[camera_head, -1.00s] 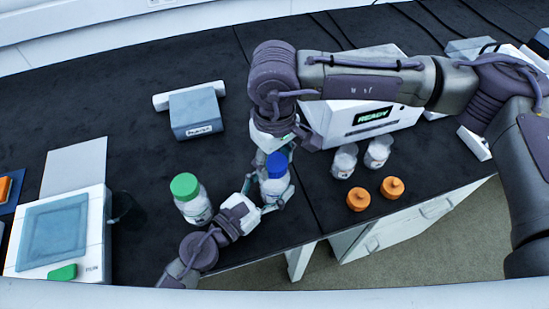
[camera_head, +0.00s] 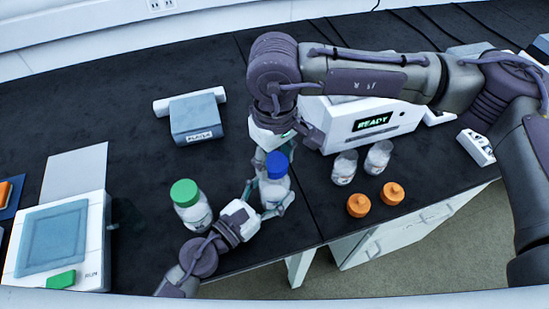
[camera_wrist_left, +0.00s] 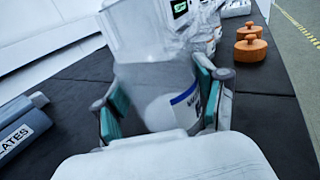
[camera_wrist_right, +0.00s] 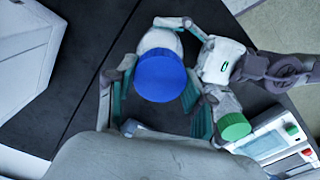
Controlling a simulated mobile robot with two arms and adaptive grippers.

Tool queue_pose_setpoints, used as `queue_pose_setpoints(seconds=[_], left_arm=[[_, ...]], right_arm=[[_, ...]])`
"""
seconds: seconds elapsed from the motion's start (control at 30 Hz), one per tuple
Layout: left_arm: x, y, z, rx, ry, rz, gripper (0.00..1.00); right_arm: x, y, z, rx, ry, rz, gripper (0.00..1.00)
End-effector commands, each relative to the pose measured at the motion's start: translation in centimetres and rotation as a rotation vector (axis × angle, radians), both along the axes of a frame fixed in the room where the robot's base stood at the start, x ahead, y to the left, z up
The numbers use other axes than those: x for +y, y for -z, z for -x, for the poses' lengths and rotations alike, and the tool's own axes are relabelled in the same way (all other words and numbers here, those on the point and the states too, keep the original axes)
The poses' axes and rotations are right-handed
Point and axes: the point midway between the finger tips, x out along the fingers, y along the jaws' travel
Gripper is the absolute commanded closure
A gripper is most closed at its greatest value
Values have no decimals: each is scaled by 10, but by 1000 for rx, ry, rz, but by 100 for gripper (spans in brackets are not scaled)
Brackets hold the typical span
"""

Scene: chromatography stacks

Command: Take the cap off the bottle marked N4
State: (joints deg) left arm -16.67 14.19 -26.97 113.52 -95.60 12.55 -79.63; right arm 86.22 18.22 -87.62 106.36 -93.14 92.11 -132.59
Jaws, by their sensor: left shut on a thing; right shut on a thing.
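A clear bottle (camera_head: 275,193) with a blue cap (camera_head: 277,165) is held over the near edge of the dark bench. My left gripper (camera_head: 268,200) is shut on the bottle's body from the lower left. In the left wrist view the bottle (camera_wrist_left: 160,100) stands between the teal finger pads, its blue-edged label only partly visible. I cannot read N4 on it. My right gripper (camera_head: 272,160) comes down from above and is shut on the blue cap. In the right wrist view the cap (camera_wrist_right: 161,76) lies between its fingers, seen from above, and looks seated on the bottle.
A green-capped bottle (camera_head: 190,205) stands close left of my left gripper. Two open jars (camera_head: 344,167) and two orange caps (camera_head: 358,204) are to the right. A white device reading READY (camera_head: 373,122) is behind; a white box with a screen (camera_head: 55,238) is far left.

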Motion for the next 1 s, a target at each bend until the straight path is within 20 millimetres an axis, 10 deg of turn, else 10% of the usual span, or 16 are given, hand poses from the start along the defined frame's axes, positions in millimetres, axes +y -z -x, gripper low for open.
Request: queue_pose_setpoints(seconds=[0.53, 0.57, 0.7, 1.0], left_arm=[[0, 0, 0, 1, 1, -1, 100], [0, 0, 0, 1, 1, -1, 24], [0, 0, 0, 1, 1, -1, 1], [0, 0, 0, 0, 0, 0, 0]], right_arm=[[0, -38, 0, 0, 0, 0, 89], [0, -38, 0, 0, 0, 0, 89], [0, -38, 0, -1, 0, -1, 89], [0, -38, 0, -1, 0, -1, 89]])
